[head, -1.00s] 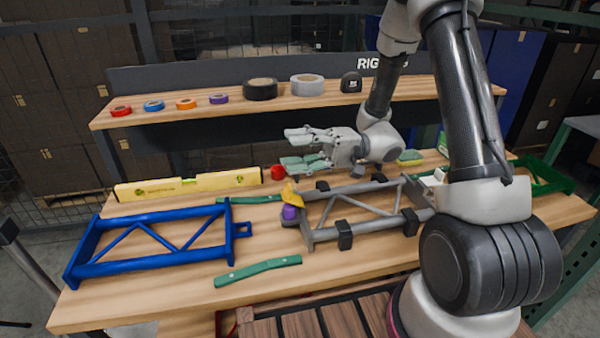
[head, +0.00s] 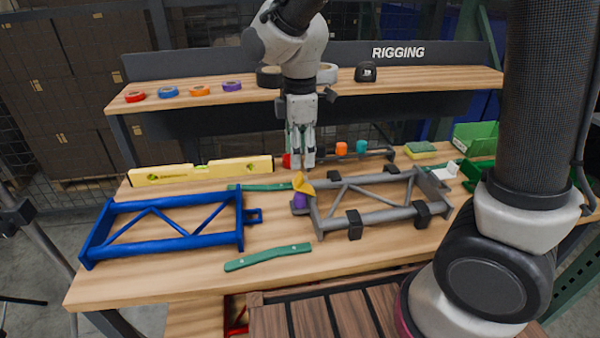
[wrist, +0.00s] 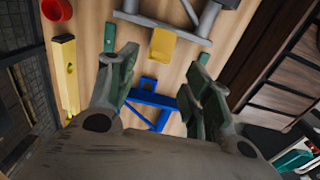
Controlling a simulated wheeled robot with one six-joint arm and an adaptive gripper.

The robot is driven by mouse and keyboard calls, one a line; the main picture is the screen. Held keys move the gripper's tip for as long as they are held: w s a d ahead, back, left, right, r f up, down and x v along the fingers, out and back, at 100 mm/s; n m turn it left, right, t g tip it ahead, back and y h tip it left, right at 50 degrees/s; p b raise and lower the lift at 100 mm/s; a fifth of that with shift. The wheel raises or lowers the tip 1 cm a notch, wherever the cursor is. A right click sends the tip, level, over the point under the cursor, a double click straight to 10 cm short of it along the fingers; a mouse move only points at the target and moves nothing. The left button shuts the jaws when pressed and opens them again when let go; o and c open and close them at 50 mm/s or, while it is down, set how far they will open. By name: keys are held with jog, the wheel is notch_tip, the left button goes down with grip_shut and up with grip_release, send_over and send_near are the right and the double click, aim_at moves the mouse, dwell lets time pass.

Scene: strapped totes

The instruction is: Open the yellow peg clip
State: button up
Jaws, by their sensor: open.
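The yellow peg clip (head: 302,184) is at the left end of the grey frame (head: 372,215), above a purple piece (head: 299,201). It looks tilted; whether it is latched I cannot tell. In the wrist view the yellow clip (wrist: 163,45) lies beyond the fingertips, near the top centre. My gripper (head: 303,166) points down, just behind the clip in the head view, apart from it. In the wrist view my gripper (wrist: 160,88) has its fingers spread with nothing between them.
A blue frame (head: 166,243) lies left on the bench. Green straps (head: 268,257) lie nearby. A yellow level (head: 200,171) is behind. A red piece (head: 287,160) sits beside the gripper; an orange piece (head: 342,149) and a teal piece (head: 361,146) stand behind the frame.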

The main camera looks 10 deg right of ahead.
aim_at(300, 174)
notch_tip(300, 174, down, 6)
jog(key=shift+f, duration=0.25)
jog(key=c, duration=1)
